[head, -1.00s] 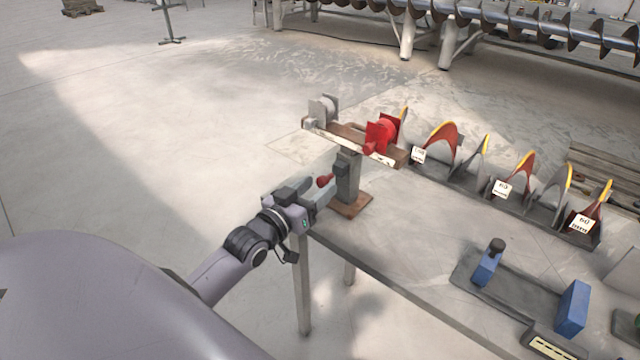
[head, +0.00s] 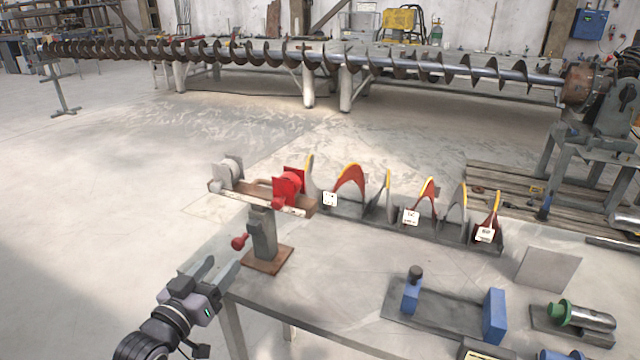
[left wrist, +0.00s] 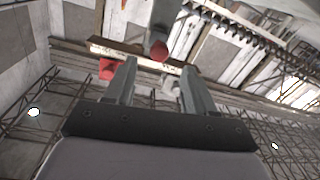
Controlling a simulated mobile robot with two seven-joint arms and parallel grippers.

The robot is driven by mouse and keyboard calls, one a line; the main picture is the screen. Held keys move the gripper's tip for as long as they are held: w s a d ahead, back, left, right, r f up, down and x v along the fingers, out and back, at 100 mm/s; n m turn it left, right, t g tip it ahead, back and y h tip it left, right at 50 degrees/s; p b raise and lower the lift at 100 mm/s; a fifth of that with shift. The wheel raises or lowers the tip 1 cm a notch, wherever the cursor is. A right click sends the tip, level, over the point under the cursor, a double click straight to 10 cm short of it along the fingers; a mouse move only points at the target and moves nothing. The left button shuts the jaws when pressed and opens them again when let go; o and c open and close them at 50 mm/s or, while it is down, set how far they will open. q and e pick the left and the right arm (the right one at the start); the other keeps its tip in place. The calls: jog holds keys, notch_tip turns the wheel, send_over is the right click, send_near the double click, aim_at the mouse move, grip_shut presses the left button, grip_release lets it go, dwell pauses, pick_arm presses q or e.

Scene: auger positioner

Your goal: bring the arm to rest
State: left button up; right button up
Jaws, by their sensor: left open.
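My left gripper (head: 214,272) is at the lower left of the head view, by the table's near left corner. Its two fingers are apart with nothing between them; they also show spread in the left wrist view (left wrist: 158,88). The positioner (head: 262,235) stands on the table just beyond the fingertips, on a brown base plate. It has a red knob (head: 239,242) on its side and a crossbar on top carrying a grey clamp (head: 229,170) and a red clamp (head: 289,185). The gripper looks apart from the knob. My right gripper is not in view.
A rack of curved auger flights (head: 385,196) with tags runs along the table's back. A blue fixture (head: 494,314) and a green-tipped cylinder (head: 590,318) lie at the right. The table (head: 325,285) is bare in the middle. A long auger (head: 330,58) stands beyond.

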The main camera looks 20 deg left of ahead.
pick_arm(q)
jog(key=s+d+f+m+g+h+p, duration=0.1)
jog(key=s+d+f+m+g, duration=0.3)
jog(key=s+d+f, duration=1)
jog(key=s+f+g+p, duration=0.1)
jog(key=s+f+g, duration=0.1)
jog(key=s+g, duration=0.1)
jog(key=shift+s+d+f+g+h+p, duration=0.15)
jog(key=shift+d+f+g+h+p, duration=0.15)
jog(key=shift+f+h, duration=0.1)
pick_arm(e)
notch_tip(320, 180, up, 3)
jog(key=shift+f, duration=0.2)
pick_arm(q)
jog(key=shift+r, duration=0.1)
jog(key=shift+c, duration=1.1)
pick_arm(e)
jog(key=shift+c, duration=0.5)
pick_arm(q)
jog(key=shift+a, duration=0.15)
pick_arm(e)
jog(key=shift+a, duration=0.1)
